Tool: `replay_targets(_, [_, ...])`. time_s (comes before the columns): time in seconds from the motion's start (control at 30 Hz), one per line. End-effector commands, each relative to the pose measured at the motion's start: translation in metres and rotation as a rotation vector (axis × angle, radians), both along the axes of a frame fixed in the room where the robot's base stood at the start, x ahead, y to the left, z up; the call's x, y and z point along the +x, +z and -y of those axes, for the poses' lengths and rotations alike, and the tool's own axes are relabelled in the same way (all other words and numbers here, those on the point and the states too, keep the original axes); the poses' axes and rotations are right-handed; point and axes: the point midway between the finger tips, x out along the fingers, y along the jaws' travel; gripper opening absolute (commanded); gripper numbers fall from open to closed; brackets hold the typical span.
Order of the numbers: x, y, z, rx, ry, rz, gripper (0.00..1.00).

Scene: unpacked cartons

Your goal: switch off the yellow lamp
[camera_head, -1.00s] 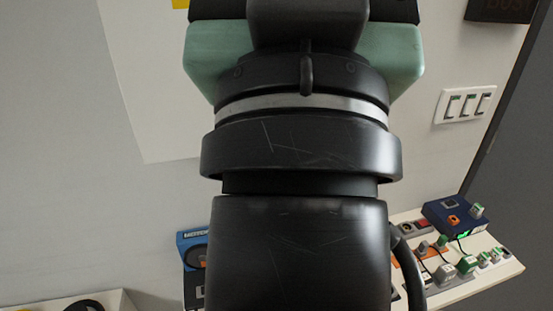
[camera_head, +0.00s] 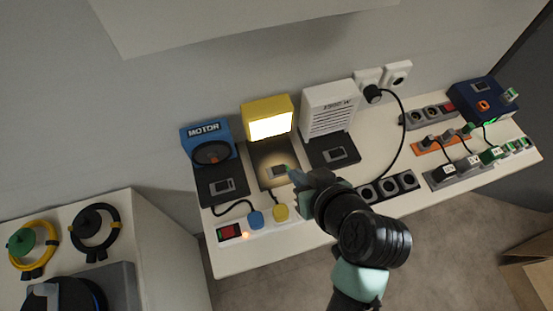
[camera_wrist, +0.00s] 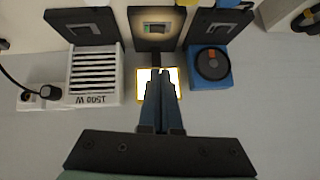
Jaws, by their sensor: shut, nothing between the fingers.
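The yellow lamp (camera_head: 267,109) stands on the shelf against the wall, and its panel is lit white. Its black base (camera_head: 263,153) carries a small rocker switch (camera_head: 279,170). In the wrist view the switch (camera_wrist: 157,28) shows beyond my fingertips, and the lit lamp (camera_wrist: 141,80) is partly hidden behind my fingers. My gripper (camera_head: 291,171) is shut and empty, its tip beside the switch in the head view. I cannot tell whether it touches the base. In the wrist view my gripper (camera_wrist: 160,75) points towards the base.
A blue motor box (camera_head: 206,143) stands left of the lamp and a white 1500 W heater (camera_head: 328,108) right, each with its own switch base. A power strip (camera_head: 245,232) with a lit red switch lies in front. Other strips and cables lie right.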

Motion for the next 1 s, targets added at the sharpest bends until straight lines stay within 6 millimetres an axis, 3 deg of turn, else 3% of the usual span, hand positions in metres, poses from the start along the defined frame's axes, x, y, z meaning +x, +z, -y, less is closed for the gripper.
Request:
replay_targets(0.37, [0.012,-0.010,-0.005,0.001,0.000,0.003,0.00])
replay_targets(0.8, [0.068,-0.071,-0.032,-0.001,0.000,0.001,0.00])
replay_targets(1.0, [0.064,-0.099,-0.034,0.000,-0.002,0.002,0.00])
